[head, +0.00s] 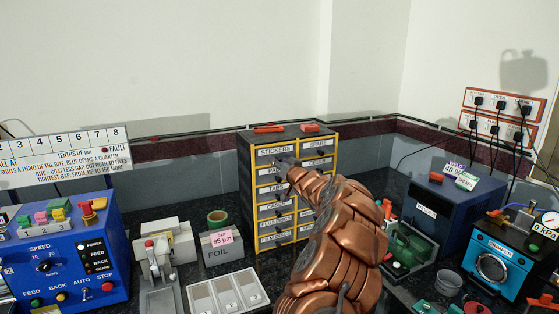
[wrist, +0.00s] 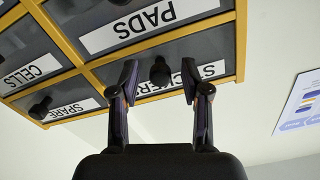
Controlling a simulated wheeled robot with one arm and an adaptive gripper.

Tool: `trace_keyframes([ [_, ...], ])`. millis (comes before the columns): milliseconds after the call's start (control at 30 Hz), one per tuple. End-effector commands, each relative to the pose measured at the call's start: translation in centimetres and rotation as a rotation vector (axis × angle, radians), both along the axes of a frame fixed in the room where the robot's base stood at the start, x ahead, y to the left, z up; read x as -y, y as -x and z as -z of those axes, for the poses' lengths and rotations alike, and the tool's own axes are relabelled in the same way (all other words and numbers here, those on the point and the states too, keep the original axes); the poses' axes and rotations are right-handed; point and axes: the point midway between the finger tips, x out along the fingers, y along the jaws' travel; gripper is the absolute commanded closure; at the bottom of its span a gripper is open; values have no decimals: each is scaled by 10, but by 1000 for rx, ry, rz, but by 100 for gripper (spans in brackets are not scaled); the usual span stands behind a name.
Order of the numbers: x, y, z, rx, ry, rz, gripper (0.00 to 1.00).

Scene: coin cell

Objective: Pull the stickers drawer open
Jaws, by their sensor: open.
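The drawer cabinet (head: 289,236) has yellow edges and two columns of labelled drawers. The stickers drawer (head: 272,150) is at its top left, and its front looks flush with the frame. In the wrist view, which is upside down, the stickers drawer's dark knob (wrist: 160,69) shows between my fingertips. My gripper (wrist: 159,82) is open, with one finger on each side of the knob and a gap to both. The fingers hide part of the label. In the head view my gripper (head: 285,163) is at the upper drawers, and my arm covers the lower right ones.
Red objects (head: 269,128) lie on top of the cabinet. A grey foil box (head: 222,250) with a green roll stands left of it. A blue machine (head: 55,250) is at far left, and a dark blue box (head: 440,212) stands to the right. The spare drawer (wrist: 72,108) adjoins stickers.

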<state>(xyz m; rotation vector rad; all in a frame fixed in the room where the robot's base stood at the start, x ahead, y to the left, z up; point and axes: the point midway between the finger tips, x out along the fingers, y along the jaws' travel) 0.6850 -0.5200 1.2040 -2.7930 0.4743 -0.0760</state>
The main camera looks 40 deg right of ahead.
Motion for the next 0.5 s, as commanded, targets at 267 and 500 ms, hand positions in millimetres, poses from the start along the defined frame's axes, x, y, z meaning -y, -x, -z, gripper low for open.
trace_keyframes([
  [267,1,-7,2,-1,-3,-1,53],
  [500,1,-6,1,-1,-3,-1,56],
])
